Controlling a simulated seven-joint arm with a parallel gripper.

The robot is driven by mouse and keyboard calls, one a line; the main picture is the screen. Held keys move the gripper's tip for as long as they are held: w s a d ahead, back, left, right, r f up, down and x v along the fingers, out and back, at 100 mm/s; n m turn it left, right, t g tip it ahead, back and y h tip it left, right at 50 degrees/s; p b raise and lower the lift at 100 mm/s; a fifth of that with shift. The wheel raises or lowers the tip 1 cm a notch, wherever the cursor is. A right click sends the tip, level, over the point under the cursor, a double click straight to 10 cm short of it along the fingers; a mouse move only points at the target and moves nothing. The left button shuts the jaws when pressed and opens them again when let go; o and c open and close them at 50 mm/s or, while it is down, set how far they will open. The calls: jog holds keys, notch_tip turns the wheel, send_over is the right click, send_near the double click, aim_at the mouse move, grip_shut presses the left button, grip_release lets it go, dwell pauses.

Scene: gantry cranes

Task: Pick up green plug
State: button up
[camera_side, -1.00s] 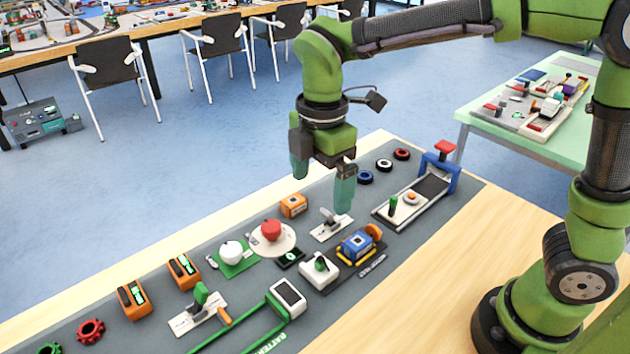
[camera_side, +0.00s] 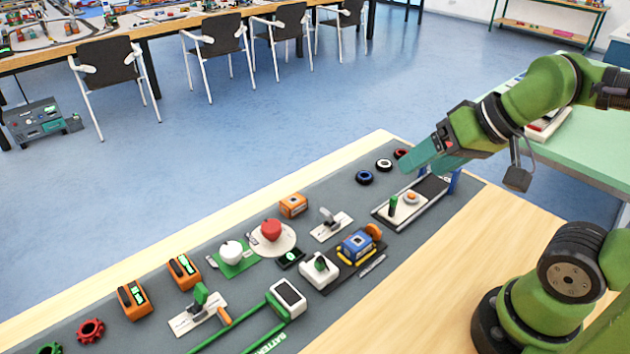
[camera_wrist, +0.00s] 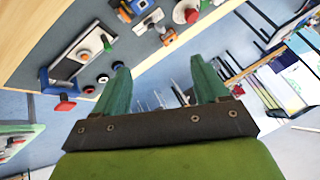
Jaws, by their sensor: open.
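An upright green peg (camera_side: 393,205), which looks like the green plug, stands on the left end of a white board (camera_side: 410,212), beside an orange-and-white round part (camera_side: 411,198). My gripper (camera_side: 418,168) is above and behind this board in the side view, tilted with its teal fingers pointing left. It is open and empty, apart from the peg. In the wrist view my gripper (camera_wrist: 160,66) has its fingers spread with nothing between them. The white board (camera_wrist: 72,62) shows there at the upper left, with a small dark green part (camera_wrist: 107,42) on it.
A blue frame (camera_side: 455,180) at the board's right end is partly hidden by my gripper. Rings, including a blue one (camera_side: 364,177), lie behind the board. A lever plate (camera_side: 332,228) and a blue-and-yellow block (camera_side: 357,246) stand to the left. The air left of my gripper is clear.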

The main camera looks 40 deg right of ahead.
jog(key=c, duration=0.4)
jog(key=shift+a, duration=0.1)
jog(key=n+g+h, duration=0.2)
jog(key=n+g, duration=0.2)
jog(key=g, duration=0.3)
send_over(320, 258)
notch_tip(320, 258, down, 4)
notch_tip(320, 258, down, 17)
